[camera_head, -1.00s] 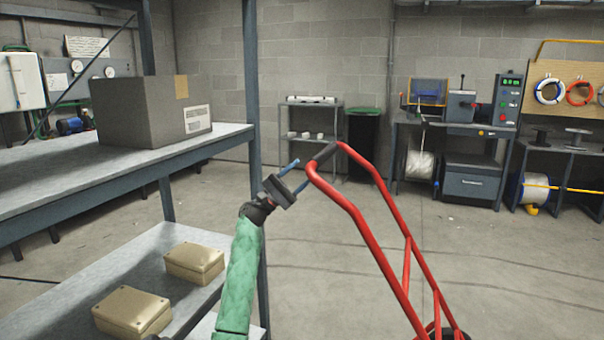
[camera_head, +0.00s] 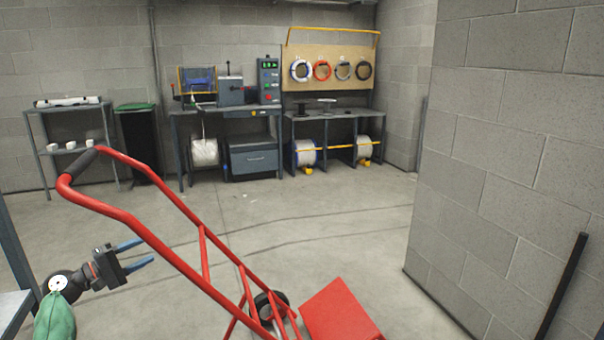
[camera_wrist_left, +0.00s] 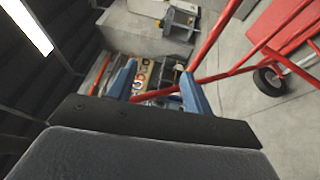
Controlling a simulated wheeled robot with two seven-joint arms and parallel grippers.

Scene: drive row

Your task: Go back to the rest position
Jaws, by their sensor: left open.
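My left gripper (camera_head: 134,255) is at the lower left of the head view, its two blue fingers apart with nothing between them. My right gripper is in neither view.
The hand truck's wheel (camera_head: 270,306) and red toe plate (camera_head: 340,315) stand on the floor. A block wall (camera_head: 510,150) closes the right side. A shelf edge (camera_head: 14,308) is at the lower left. Workbenches (camera_head: 225,112) stand at the back, with clear floor before them.

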